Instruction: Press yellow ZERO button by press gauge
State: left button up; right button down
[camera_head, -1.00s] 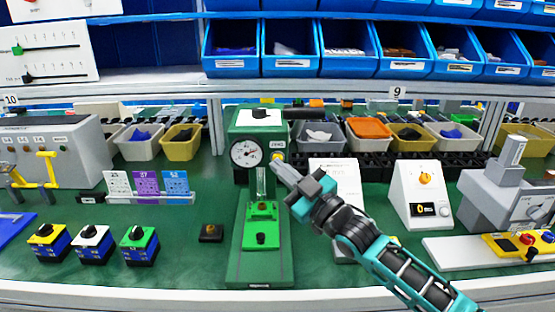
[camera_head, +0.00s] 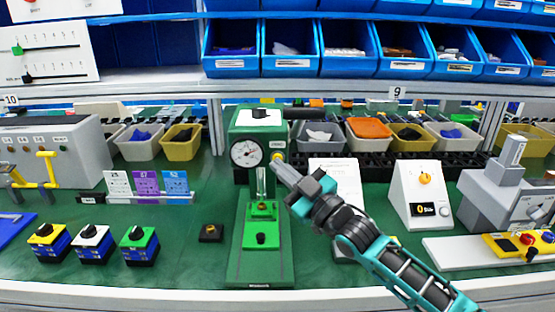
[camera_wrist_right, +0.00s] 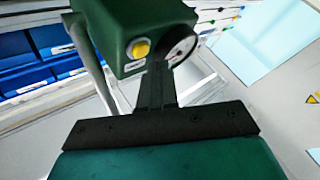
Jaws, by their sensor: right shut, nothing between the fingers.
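The green press (camera_head: 262,125) stands upright at the middle of the table, with a round white dial gauge (camera_head: 246,153) on its front. The yellow button (camera_head: 277,156) is on the press head's right side in the head view, just above my right fingertips. My right gripper (camera_head: 278,164) is shut and empty, its tip close to the button. In the right wrist view the yellow button (camera_wrist_right: 139,49) shows clear, left of the shut fingers (camera_wrist_right: 157,66); the gauge (camera_wrist_right: 181,48) is partly visible. Contact with the button cannot be told. My left gripper is not in view.
A white box with an orange knob (camera_head: 411,195) stands further right. A small black button box (camera_head: 211,233) and several coloured blocks are at left. Bins line the back.

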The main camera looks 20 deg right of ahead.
jog(key=shift+w, duration=0.1)
jog(key=shift+w+d, duration=0.1)
jog(key=shift+w, duration=0.2)
jog(key=shift+w+d, duration=0.1)
jog(key=shift+w, duration=0.3)
dwell(0.6)
jog(key=shift+s, duration=0.1)
jog(key=shift+s+a+p, duration=0.2)
jog(key=shift+s+p, duration=0.25)
jog(key=shift+s, duration=0.3)
jog(key=s+p, duration=0.1)
jog(key=s, duration=0.1)
jog(key=s+a+p, duration=0.1)
jog(key=s+p, duration=0.1)
jog(key=shift+s+a, duration=0.2)
jog(key=shift+s, duration=0.15)
